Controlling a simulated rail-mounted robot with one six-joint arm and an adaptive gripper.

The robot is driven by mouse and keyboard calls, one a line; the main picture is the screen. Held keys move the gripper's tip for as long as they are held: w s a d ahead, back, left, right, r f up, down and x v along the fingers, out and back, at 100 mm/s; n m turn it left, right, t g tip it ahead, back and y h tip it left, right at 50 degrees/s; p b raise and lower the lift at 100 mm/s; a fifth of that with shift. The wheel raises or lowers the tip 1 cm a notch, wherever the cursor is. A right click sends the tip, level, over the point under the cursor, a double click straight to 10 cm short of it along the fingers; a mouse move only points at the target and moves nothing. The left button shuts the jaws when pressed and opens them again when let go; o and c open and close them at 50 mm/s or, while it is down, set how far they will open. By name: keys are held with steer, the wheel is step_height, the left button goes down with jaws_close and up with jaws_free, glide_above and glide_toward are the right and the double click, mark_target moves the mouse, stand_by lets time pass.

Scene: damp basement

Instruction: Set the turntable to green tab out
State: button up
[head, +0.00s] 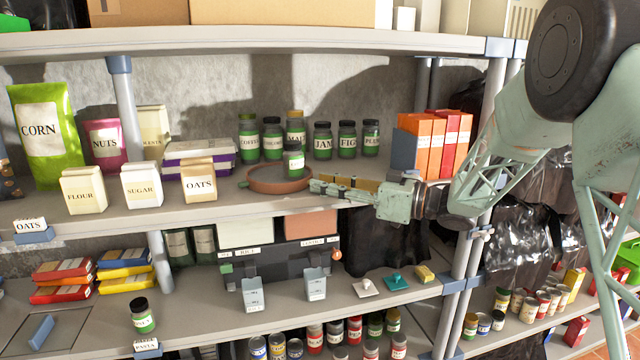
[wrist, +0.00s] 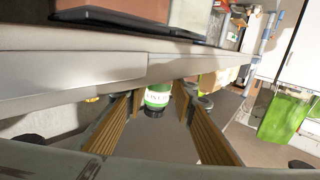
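The turntable (head: 268,187) is a round terracotta tray on the middle shelf, near its front edge. A green jar (wrist: 157,98) shows beyond, between the tips.
Several labelled jars (head: 323,140) stand behind the turntable. Orange and red boxes (head: 430,142) are right, behind my gripper. An oats packet (head: 199,181) is left. The upper shelf (head: 240,39) overhangs.

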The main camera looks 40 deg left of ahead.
steer(key=v, duration=1)
steer(key=shift+d, duration=0.1)
steer(key=shift+c, duration=0.2)
